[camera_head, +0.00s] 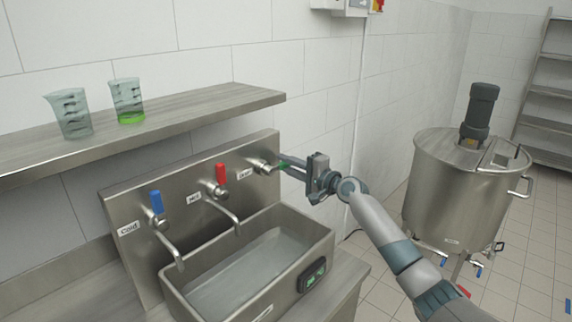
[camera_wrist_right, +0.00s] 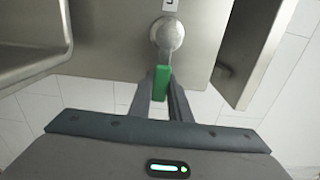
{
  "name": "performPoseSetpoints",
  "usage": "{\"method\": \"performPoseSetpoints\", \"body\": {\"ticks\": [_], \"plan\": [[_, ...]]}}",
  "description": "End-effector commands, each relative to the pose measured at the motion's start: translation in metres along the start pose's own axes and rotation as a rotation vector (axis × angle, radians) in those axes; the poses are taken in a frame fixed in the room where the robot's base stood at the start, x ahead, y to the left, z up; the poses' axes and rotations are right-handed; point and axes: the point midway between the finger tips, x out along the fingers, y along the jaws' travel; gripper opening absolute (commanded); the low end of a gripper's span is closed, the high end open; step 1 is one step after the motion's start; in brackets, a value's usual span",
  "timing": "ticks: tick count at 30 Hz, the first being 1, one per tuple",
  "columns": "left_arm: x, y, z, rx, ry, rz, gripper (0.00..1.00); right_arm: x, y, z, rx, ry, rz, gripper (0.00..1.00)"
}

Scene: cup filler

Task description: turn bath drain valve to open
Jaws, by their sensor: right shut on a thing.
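The drain valve is on the right end of the steel back panel, with a metal body (camera_head: 261,164) and a green handle (camera_head: 283,166). In the right wrist view the green handle (camera_wrist_right: 160,83) hangs below the round metal valve body (camera_wrist_right: 168,34). My right gripper (camera_head: 287,163) reaches in from the right and is shut on the green handle; in the right wrist view its two fingers (camera_wrist_right: 160,88) are on either side of it. The bath (camera_head: 318,243) below holds clear liquid. My left gripper is not in view.
A blue-handled tap (camera_head: 157,203) and a red-handled tap (camera_head: 220,174) are on the panel left of the valve. Two beakers, one empty-looking (camera_head: 70,114) and one with green liquid (camera_head: 128,101), stand on the shelf (camera_head: 222,103) above. A steel tank (camera_head: 447,195) stands at right.

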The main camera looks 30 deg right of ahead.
Motion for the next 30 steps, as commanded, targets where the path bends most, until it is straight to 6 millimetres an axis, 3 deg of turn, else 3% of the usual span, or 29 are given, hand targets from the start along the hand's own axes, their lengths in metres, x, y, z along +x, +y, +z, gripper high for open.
{"method": "performPoseSetpoints", "body": {"ticks": [1,2,4,19,30], "plan": [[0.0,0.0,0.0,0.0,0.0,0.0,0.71,0.0,0.0,-0.001,0.005,0.001,0.0,0.0],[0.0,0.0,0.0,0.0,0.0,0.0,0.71,0.0,0.0,-0.001,0.005,0.001,0.0,0.22],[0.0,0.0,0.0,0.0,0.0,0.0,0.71,0.0,0.0,0.0,0.004,0.001,0.0,0.36],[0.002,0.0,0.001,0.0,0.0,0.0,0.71,-0.008,0.001,0.0,0.001,0.0,0.0,0.36],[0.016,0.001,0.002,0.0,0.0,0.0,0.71,-0.06,0.004,0.0,-0.002,-0.001,0.003,0.36]]}}
